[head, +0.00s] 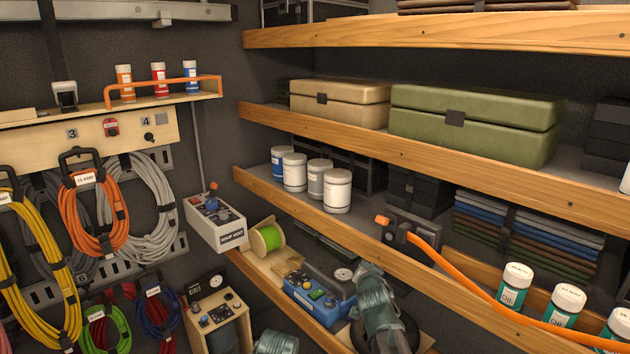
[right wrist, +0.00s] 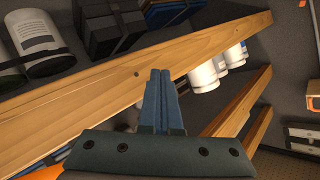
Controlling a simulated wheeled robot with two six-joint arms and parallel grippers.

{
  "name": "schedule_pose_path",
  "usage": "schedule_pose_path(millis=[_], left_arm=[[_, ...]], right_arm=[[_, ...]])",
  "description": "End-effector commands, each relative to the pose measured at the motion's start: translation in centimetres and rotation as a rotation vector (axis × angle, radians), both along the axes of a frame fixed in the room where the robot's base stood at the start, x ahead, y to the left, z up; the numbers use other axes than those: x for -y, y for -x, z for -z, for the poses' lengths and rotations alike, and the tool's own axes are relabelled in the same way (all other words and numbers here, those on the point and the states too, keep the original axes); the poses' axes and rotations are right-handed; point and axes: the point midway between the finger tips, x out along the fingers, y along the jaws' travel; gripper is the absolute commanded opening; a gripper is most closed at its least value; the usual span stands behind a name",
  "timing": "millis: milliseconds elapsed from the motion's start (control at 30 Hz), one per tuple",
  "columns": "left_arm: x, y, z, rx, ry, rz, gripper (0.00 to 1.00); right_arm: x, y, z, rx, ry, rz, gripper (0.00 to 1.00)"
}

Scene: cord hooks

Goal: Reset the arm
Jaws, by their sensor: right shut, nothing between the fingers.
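My right gripper (head: 371,270) reaches up from the bottom of the head view, in front of the lower shelf. In the right wrist view its two blue fingers (right wrist: 161,98) lie together, shut, with nothing between them. They point toward the wooden front edge of a shelf (right wrist: 120,100); I cannot tell how far off it is. A grey-green ribbed part (head: 276,343), possibly of my left arm, shows at the bottom edge of the head view. No left fingers show.
Wooden-edged shelves (head: 400,155) fill the right, holding white-lidded jars (head: 337,190), a green case (head: 472,122) and bottles (head: 514,292). An orange cord (head: 450,270) runs along the lower shelf edge. Coiled cords (head: 93,215) hang at left. A blue device (head: 318,297) stands beside my right gripper.

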Motion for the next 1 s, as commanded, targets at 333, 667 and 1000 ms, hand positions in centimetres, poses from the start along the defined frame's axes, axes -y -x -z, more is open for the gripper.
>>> schedule_pose_path(millis=[333,667,1000], left_arm=[[0.0,0.0,1.7,0.0,0.0,-0.001,0.5],[0.0,0.0,2.3,0.0,0.0,-0.001,0.5],[0.0,0.0,2.4,0.0,0.0,-0.001,0.5]], right_arm=[[-9.6,16.8,13.8,-0.788,0.339,-0.334,0.0],[-13.5,30.4,17.1,-1.232,0.512,-0.753,0.0],[-13.8,32.0,17.1,-1.285,0.529,-0.813,0.0]])
